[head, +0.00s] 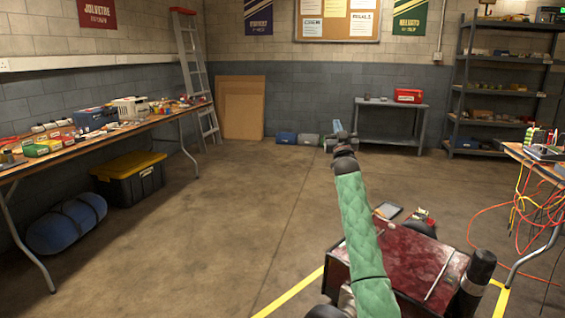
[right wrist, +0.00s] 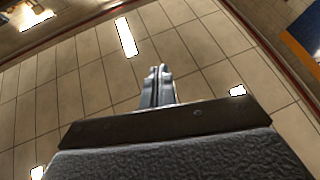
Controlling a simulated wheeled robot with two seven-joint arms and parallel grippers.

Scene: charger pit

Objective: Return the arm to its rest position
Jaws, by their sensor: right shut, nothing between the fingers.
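My right arm in its green quilted sleeve rises from the bottom of the head view. It points up and forward over the floor, and its gripper (head: 337,128) is at the far end, small in the picture. In the right wrist view the two grey fingers of the right gripper (right wrist: 158,72) are together with nothing between them. Behind them are ceiling tiles and bright lights, so the gripper points upward. No object touches it. My left gripper is in neither view.
A low red worn surface (head: 412,258) with small items lies beside the arm. A long table (head: 95,140) with clutter stands left, a cable-draped table (head: 540,165) right. A grey side table (head: 390,104) and shelves (head: 500,85) stand behind. The middle-left floor is clear.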

